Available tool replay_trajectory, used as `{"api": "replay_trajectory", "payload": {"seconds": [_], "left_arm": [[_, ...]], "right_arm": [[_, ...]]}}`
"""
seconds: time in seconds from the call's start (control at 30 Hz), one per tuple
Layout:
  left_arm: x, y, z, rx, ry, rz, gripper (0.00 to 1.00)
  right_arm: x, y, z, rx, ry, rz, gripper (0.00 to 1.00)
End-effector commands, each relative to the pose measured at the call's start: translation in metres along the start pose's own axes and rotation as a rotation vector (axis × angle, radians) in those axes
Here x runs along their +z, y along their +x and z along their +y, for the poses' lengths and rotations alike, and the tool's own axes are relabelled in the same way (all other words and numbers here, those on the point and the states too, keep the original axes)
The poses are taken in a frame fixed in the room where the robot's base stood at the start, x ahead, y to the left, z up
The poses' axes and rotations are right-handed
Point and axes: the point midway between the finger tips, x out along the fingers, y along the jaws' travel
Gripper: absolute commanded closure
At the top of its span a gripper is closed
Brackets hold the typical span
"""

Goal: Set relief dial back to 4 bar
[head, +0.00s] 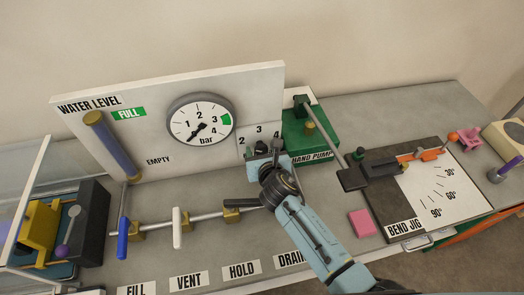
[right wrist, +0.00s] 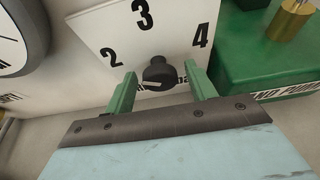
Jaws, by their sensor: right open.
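The relief dial (right wrist: 158,70) is a small black knob on a white plate (right wrist: 85,32) marked 2, 3 and 4. A pale line shows on the knob's lower front; I cannot tell for sure which number it stands at. My right gripper (right wrist: 160,76) is open, with one green finger on each side of the knob and visible gaps between. In the head view the dial plate (head: 248,143) shows above my right gripper (head: 266,152), which hides the knob there. My left gripper is not in view.
A round bar gauge (head: 201,119) is left of the dial, its needle pointing low left. The green hand pump (head: 308,138) stands close on the right. A pipe with valve handles (head: 177,228) runs in front. The bend jig (head: 385,195) is further right, beside a pink block (head: 361,222).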

Motion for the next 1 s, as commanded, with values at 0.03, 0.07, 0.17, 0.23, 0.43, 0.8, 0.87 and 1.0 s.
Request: {"api": "replay_trajectory", "payload": {"seconds": [0.03, 0.07, 0.17, 0.23, 0.43, 0.8, 0.87, 1.0], "left_arm": [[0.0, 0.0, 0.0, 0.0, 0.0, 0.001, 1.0], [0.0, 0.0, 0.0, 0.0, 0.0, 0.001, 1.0], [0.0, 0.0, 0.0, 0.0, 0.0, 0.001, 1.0], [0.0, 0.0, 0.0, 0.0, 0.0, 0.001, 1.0], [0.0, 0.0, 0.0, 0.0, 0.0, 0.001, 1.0], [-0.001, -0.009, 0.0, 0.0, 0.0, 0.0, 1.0], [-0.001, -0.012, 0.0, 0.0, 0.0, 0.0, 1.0], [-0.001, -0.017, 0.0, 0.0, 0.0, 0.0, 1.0]], "right_arm": [[0.0, 0.0, 0.0, 0.0, 0.0, 0.0, 0.44], [0.0, 0.0, 0.0, 0.0, 0.0, 0.0, 0.44], [0.0, 0.0, 0.0, 0.0, 0.0, 0.0, 0.56], [0.0, 0.0, 0.0, 0.0, 0.0, 0.0, 0.65], [0.0, 0.0, 0.0, 0.0, 0.0, 0.001, 0.87], [0.0, -0.001, -0.001, 0.036, 0.085, 0.002, 0.87], [0.0, -0.001, -0.002, 0.049, 0.12, 0.003, 0.87], [0.0, -0.001, -0.002, 0.089, 0.215, 0.002, 0.87]]}}
